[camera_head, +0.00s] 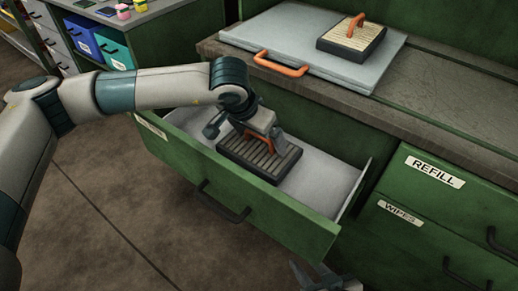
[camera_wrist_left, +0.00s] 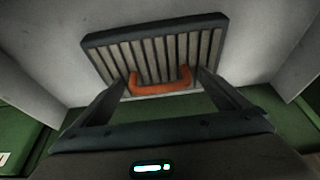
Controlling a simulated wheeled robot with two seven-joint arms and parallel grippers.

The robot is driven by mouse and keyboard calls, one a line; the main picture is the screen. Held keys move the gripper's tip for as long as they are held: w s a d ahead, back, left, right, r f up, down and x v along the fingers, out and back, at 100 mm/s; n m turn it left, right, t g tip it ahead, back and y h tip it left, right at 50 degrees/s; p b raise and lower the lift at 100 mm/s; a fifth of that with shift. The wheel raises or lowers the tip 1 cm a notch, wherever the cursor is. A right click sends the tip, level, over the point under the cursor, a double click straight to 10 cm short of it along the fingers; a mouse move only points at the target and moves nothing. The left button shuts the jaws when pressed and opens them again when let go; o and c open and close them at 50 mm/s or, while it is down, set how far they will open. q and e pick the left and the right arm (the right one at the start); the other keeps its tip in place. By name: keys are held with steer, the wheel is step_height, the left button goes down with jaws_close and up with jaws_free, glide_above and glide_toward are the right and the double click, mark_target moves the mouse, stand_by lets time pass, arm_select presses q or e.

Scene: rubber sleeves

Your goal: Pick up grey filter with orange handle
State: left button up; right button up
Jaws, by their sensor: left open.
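A grey ribbed filter (camera_head: 284,168) with a dark frame lies in the open green drawer. Its orange handle (camera_wrist_left: 160,82) faces my left gripper. In the left wrist view the filter (camera_wrist_left: 155,45) is ahead of the fingers. My left gripper (camera_head: 246,138) is open over the filter, with one finger on each side of the handle; I cannot tell whether they touch it. The arm partly hides the handle in the head view. My right gripper (camera_head: 323,279) shows only partly at the bottom edge, and its jaw state is unclear.
A second filter (camera_head: 336,50), with cream slats and an orange handle, lies on a grey panel (camera_head: 285,27) on the counter. Shut drawers labelled REFILL (camera_head: 433,172) and WIPES (camera_head: 404,215) stand at right.

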arm_select(q)
steer(key=c, duration=1.6)
steer(key=shift+r, duration=0.15)
steer(key=shift+c, duration=0.2)
steer(key=shift+r, duration=0.55)
steer(key=r, duration=0.1)
steer(key=d+r, duration=0.1)
steer(key=r, duration=0.1)
steer(key=shift+s+r, duration=0.1)
steer(key=shift+r, duration=0.1)
steer(key=s+d+r, duration=0.1)
steer(key=d+r, duration=0.5)
steer(key=d, duration=0.4)
steer(key=shift+s+d+r, duration=0.15)
steer(key=shift+s+d, duration=0.1)
